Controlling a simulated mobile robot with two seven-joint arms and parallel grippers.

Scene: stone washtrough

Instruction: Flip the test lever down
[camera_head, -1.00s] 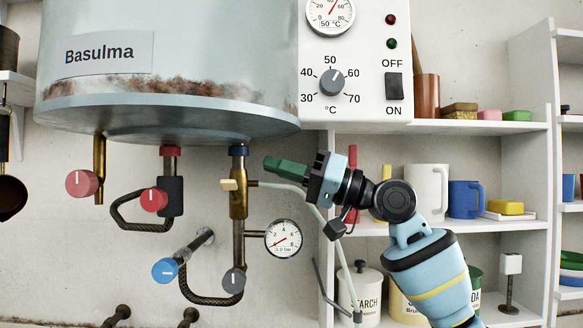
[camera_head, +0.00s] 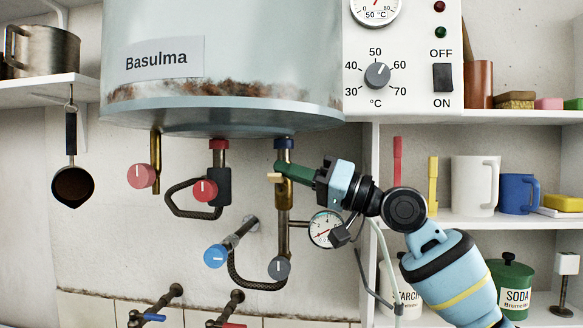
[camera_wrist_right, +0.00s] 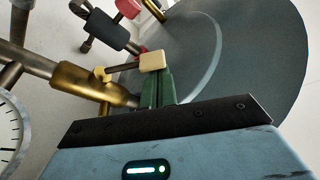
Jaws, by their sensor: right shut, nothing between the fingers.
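The test lever (camera_head: 275,178) is a small cream-tipped lever on the brass valve (camera_head: 284,196) under the boiler's blue collar. It sticks out to the left, roughly level. In the right wrist view its cream tip (camera_wrist_right: 152,61) sits right at the green fingertips. My right gripper (camera_head: 281,168) is shut and empty, its green fingers lying across the valve's upper part beside the lever. The fingertips also show in the wrist view (camera_wrist_right: 159,82), just under the cream block; I cannot tell if they touch it. My left gripper is not in view.
The boiler (camera_head: 225,80) hangs just above the fingers. A pressure gauge (camera_head: 326,229) sits beside the valve, below my arm. Red knobs (camera_head: 205,190) and a blue knob (camera_head: 215,256) are to the left. Shelves with mugs (camera_head: 475,185) stand at the right.

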